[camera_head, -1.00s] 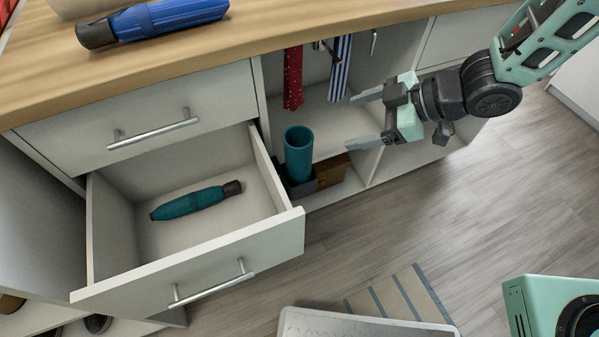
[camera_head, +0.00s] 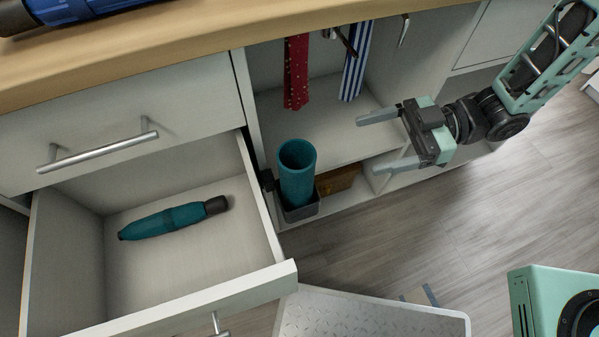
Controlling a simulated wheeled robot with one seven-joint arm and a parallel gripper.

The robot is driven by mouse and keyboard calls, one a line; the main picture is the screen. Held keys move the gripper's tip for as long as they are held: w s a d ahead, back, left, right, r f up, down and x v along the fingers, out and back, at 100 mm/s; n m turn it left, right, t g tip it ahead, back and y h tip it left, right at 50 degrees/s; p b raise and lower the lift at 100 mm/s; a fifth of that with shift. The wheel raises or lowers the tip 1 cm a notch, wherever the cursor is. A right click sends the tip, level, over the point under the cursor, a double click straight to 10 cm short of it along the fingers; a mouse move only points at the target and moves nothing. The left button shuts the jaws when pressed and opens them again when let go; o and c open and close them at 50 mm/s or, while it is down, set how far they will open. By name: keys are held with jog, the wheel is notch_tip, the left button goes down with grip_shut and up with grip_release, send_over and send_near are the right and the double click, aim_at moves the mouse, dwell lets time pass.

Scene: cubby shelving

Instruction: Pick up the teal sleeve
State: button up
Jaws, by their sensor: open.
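The teal sleeve (camera_head: 297,172) is an open-topped upright tube. It stands in a small dark grey holder (camera_head: 300,213) at the front of the open cubby, right of the pulled-out drawer; its lower end is hidden in the holder. My gripper (camera_head: 362,146) is open and empty, to the right of the sleeve and apart from it. Its two fingers point left toward the sleeve, one above the other in the picture.
The open drawer (camera_head: 262,284) holds a teal folded umbrella (camera_head: 172,219) with a dark handle. A brown box (camera_head: 338,180) sits behind the holder. A blue umbrella (camera_head: 85,8) lies on the counter.

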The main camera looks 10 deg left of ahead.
aim_at(286, 165)
jog(key=b+x, duration=0.3)
jog(key=x, duration=1.3)
jog(key=shift+s+b, duration=0.2)
jog(key=shift+b, duration=0.15)
jog(key=shift+a, duration=0.15)
jog(key=c, duration=1.3)
